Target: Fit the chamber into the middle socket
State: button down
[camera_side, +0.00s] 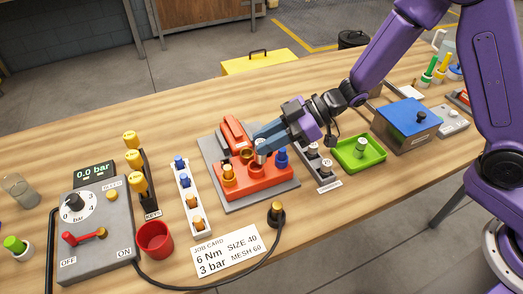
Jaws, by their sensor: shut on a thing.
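A red-orange block (259,181) sits on a grey plate (217,154) near the middle of the table. An orange-topped part (229,173) stands at its left and a blue part (281,157) at its right. My gripper (262,143) is over the block between these two, shut on a small grey cylinder, which I take for the chamber (261,155). The chamber looks upright over or partly in the middle of the block. The fingers and the small size hide whether it is seated in the middle socket. A ring-like opening (246,155) shows just left of it.
A rack of grey-topped parts (326,163) and a green tray (346,157) holding one part stand to the right. A white rack (187,190) with blue and orange parts is left. A red cup (155,239), control box (92,240) and cable lie at front left.

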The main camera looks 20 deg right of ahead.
jog(key=shift+w+a+f, duration=0.35)
jog(key=shift+w+f, duration=0.1)
jog(key=shift+f, duration=0.2)
jog(key=shift+w+a+f, duration=0.1)
jog(key=shift+w+f, duration=0.05)
jog(key=shift+f, duration=1.55)
jog(key=shift+f, duration=0.1)
jog(key=c, duration=0.9)
grip_release()
jog(key=v, duration=1.2)
